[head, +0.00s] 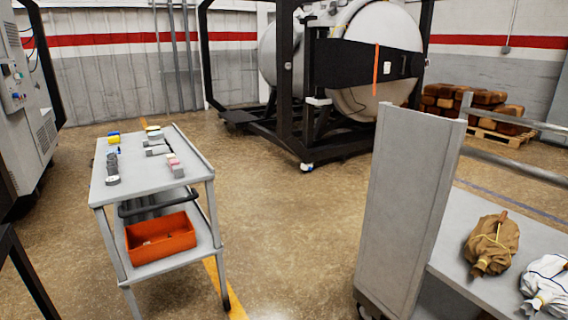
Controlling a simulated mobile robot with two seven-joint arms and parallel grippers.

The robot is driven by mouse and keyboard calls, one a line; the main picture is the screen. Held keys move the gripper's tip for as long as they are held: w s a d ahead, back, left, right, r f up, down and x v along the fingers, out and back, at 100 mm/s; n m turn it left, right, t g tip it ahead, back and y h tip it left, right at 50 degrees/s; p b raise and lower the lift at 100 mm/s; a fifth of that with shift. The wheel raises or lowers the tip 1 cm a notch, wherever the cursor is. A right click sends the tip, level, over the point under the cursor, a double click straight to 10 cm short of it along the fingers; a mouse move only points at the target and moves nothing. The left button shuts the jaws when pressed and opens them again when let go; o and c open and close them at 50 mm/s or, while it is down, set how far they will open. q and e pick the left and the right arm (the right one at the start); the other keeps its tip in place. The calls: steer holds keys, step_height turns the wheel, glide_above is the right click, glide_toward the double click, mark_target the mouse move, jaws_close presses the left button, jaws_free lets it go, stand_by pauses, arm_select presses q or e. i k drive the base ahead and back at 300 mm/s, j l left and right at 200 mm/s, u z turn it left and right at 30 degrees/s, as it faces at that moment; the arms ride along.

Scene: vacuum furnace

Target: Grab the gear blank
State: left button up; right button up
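No part is clearly recognisable as the gear blank at this distance. Small grey metal parts stand on the top of a grey cart (136,178) at the left. A dark grey round part (112,168) near the cart top's left front edge may be the gear blank, but I cannot tell. Flat grey pieces (156,148) lie near the middle of the top. A grey and pinkish block (175,165) lies near its right side. Neither of my grippers is in view.
An orange bin (160,240) sits on the cart's lower shelf. A large round furnace (365,65) in a black frame stands behind. At the right, a grey trolley (405,200) carries a brown sack (491,243) and a white sack (545,283). Floor between the carts is clear.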

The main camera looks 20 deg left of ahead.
mark_target(112, 180)
steer(key=i+j+u, duration=0.25)
steer(key=i+u, duration=0.2)
steer(key=i+j+u, duration=0.1)
steer(key=i+u, duration=0.75)
steer(key=k, duration=0.1)
